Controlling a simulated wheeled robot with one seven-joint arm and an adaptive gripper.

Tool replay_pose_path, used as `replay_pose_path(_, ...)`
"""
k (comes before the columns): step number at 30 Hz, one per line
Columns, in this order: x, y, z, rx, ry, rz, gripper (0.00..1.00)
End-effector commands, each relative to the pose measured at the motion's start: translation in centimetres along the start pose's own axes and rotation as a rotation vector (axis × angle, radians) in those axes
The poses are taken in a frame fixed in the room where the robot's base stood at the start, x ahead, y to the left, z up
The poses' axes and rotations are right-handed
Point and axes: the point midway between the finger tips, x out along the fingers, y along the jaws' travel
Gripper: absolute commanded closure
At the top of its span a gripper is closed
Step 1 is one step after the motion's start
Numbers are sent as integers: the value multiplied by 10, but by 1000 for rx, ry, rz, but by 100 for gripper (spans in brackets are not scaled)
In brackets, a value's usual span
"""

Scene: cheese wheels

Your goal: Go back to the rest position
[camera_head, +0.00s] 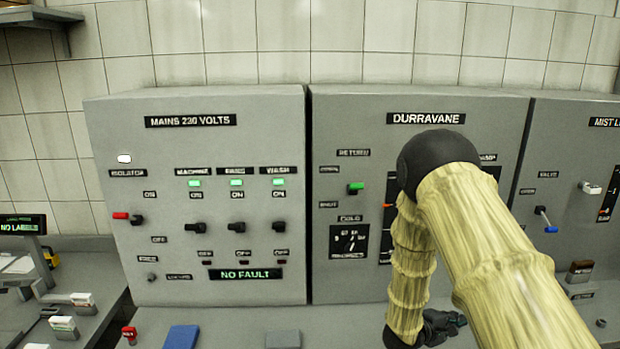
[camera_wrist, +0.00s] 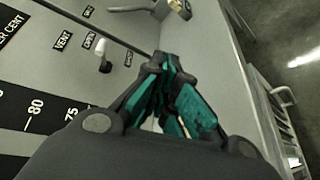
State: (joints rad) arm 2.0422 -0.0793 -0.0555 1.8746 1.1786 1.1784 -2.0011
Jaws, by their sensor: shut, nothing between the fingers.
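My gripper (camera_head: 443,325) shows low in the head view, partly hidden behind my arm, in front of the grey DURRAVANE panel (camera_head: 350,110). In the wrist view my gripper (camera_wrist: 168,68) has its teal-padded fingers together, with nothing between them. Beside it in that view are a grey panel face (camera_wrist: 130,50) with VENT and OPEN labels, a small white-tipped lever (camera_wrist: 103,52) and a black scale (camera_wrist: 40,110) marked 80 and 75. I cannot tell whether the fingers touch the panel.
The MAINS 230 VOLTS panel (camera_head: 240,150) stands left, with switches and a NO FAULT display (camera_head: 245,274). Another panel (camera_head: 565,130) stands right. A blue block (camera_head: 181,337) and a red-topped item (camera_head: 129,335) are low in front. A NO LABELS display (camera_head: 20,225) is far left.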

Motion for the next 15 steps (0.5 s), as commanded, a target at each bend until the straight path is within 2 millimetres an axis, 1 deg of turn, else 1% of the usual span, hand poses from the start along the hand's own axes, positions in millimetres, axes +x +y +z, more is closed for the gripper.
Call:
replay_pose_path(1,-1,-12,1,12,19,-13,100)
replay_pose_path(5,-7,-45,3,71,83,-61,100)
replay_pose_path(8,-16,-82,7,131,147,-126,100)
replay_pose_path(9,-22,-98,9,159,173,-161,100)
replay_pose_path(11,-31,-124,13,203,208,-218,100)
replay_pose_path(12,-38,-140,16,232,227,-258,100)
replay_pose_path(14,-49,-164,22,276,252,-324,100)
replay_pose_path(15,-58,-181,27,305,264,-370,100)
